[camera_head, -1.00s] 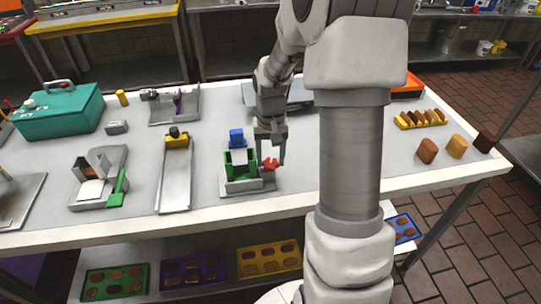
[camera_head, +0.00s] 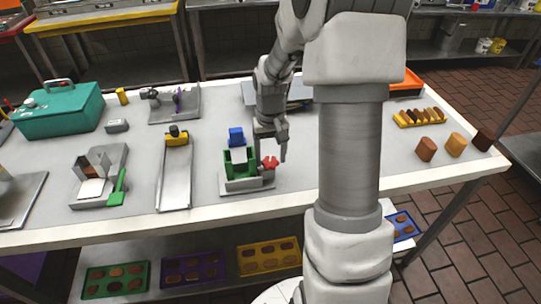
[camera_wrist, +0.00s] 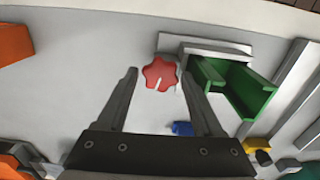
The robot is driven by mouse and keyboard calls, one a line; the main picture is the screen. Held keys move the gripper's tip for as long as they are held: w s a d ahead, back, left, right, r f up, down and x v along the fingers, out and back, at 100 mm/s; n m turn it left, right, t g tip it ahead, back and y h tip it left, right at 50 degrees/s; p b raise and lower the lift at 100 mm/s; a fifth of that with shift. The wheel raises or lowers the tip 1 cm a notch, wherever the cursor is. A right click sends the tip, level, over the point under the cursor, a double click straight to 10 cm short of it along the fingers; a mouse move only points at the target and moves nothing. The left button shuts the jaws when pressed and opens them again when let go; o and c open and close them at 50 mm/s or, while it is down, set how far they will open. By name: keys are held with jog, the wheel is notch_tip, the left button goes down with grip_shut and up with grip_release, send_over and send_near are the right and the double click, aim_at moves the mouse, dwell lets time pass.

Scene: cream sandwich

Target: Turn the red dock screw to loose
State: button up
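The red dock screw (camera_head: 269,162) is a lobed red knob with a pale mark on its face, at the right side of the green dock (camera_head: 229,167) on its grey base. In the wrist view the screw (camera_wrist: 160,74) lies beyond and between my fingertips, with the green dock (camera_wrist: 232,85) to its right. My gripper (camera_head: 271,146) is over the screw's area, its fingers spread apart. The wrist view shows the gripper (camera_wrist: 158,78) open, with a gap on each side of the screw. Whether the fingertips reach the screw's height is unclear.
A blue block (camera_head: 236,137) sits at the back of the dock. A grey tray with a yellow part (camera_head: 176,180) stands left of it. Brown and tan pieces (camera_head: 456,145) and a yellow rack (camera_head: 419,117) are at the right. The table right of the screw is clear.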

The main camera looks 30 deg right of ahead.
aim_at(270, 162)
jog(key=shift+a+f, duration=0.1)
jog(key=m+b, duration=0.2)
jog(key=m, duration=0.4)
notch_tip(270, 162, up, 18)
jog(key=p, duration=0.2)
jog(key=shift+f, duration=0.25)
dwell(0.5)
